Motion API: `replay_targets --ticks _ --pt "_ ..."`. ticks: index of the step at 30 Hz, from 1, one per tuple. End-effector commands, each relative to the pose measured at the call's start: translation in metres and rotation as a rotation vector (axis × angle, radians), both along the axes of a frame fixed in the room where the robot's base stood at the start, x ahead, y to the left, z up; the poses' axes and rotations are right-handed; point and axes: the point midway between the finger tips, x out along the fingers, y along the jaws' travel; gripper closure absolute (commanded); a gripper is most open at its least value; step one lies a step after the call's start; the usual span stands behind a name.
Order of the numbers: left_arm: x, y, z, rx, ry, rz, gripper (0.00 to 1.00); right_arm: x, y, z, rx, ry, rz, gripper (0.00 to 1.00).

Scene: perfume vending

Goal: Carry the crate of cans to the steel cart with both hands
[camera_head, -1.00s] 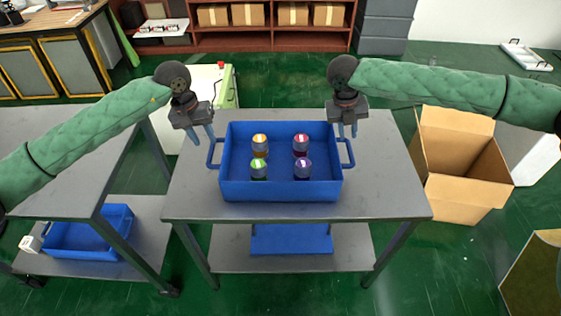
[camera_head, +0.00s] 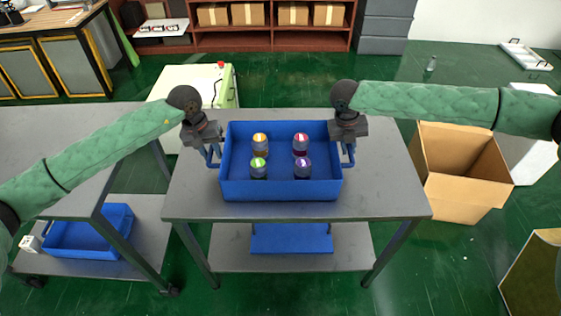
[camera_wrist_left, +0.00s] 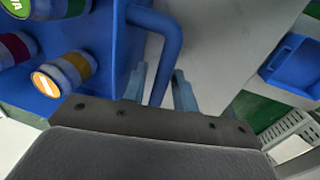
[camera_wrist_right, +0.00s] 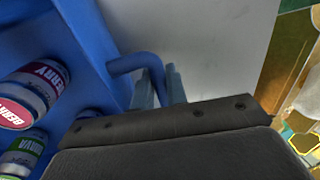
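The blue crate (camera_head: 281,190) stands on the steel table (camera_head: 190,200). In it are cans with orange (camera_head: 260,142), red (camera_head: 300,144), green (camera_head: 258,168) and purple (camera_head: 303,167) lids. My left gripper (camera_head: 213,158) is at the crate's left handle, and in the left wrist view the fingers (camera_wrist_left: 160,88) stand apart on either side of the handle bar (camera_wrist_left: 168,50). My right gripper (camera_head: 347,158) is at the right handle. In the right wrist view its fingers (camera_wrist_right: 159,87) lie close on both sides of the handle bar (camera_wrist_right: 140,62); whether they grip it is unclear.
Another steel table (camera_head: 60,150) stands at the left, with a blue crate (camera_head: 75,238) on its lower shelf. An open cardboard box (camera_head: 465,190) is on the floor at the right. A pale green cabinet (camera_head: 200,80) stands behind. Green floor is open in front.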

Motion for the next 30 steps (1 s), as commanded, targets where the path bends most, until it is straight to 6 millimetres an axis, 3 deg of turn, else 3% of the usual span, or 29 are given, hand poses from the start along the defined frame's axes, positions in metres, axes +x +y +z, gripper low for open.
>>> replay_targets --ticks 1,4,19,30 --pt "0.000 0.000 0.000 0.000 0.000 0.000 0.82 0.000 0.000 0.000 0.000 0.000 0.000 0.96" --pt "0.000 0.000 0.000 0.000 0.000 0.000 1.00 0.000 0.000 0.000 0.000 0.000 0.000 1.00" --pt "0.000 0.000 0.006 -0.001 -0.002 0.000 1.00 0.000 0.000 0.006 0.001 -0.001 0.000 1.00" --pt "0.000 0.000 0.028 -0.001 -0.002 -0.001 1.00 0.000 0.000 0.028 0.001 -0.001 0.000 1.00"
